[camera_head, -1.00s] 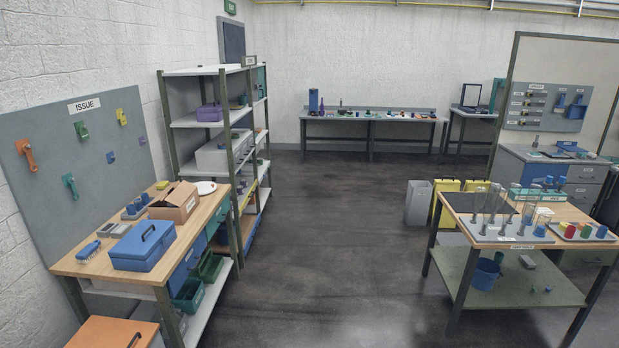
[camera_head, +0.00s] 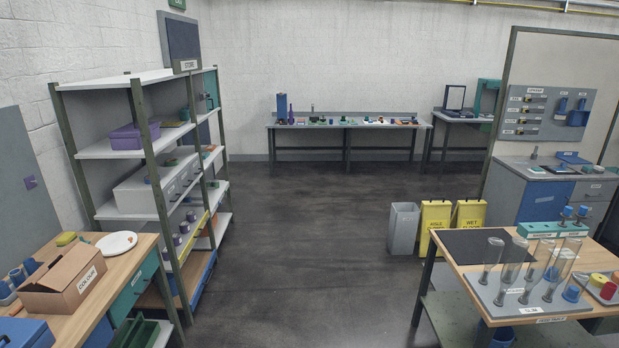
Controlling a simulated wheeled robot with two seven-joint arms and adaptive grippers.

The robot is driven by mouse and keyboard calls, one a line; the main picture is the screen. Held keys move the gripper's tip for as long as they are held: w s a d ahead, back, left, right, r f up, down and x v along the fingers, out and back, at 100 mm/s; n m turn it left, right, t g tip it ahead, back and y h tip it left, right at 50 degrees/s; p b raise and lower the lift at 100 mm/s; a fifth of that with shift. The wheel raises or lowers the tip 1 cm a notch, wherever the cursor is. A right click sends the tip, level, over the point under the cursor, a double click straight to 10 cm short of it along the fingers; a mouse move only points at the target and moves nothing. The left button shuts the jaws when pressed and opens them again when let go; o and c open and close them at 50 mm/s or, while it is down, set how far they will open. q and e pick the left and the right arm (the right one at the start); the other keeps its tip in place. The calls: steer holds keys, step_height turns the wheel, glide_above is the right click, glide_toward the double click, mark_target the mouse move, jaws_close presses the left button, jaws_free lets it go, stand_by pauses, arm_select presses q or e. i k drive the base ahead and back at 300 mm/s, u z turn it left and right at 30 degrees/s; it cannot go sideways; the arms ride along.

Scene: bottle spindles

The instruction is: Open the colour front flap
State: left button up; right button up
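An open cardboard box (camera_head: 62,284) with a white label reading COLOUR on its front stands on the wooden bench at the lower left. Its top is open and its inside looks dark. A front flap seems to lean at its upper edge, but I cannot tell its exact position. Neither of my grippers shows in the head view.
The wooden bench (camera_head: 140,262) carries a white plate (camera_head: 116,243) and a blue case (camera_head: 27,333). A shelf unit (camera_head: 100,152) stands behind it. A table with glass tubes (camera_head: 507,262) is at right. The dark floor (camera_head: 300,255) between is clear.

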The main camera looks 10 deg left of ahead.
mark_target(59, 277)
steer(key=u, duration=0.2)
steer(key=i, duration=1.75)
steer(key=u, duration=1.45)
steer(key=i, duration=1.2)
steer(key=u, duration=1.05)
steer(key=i, duration=0.25)
steer(key=u, duration=0.1)
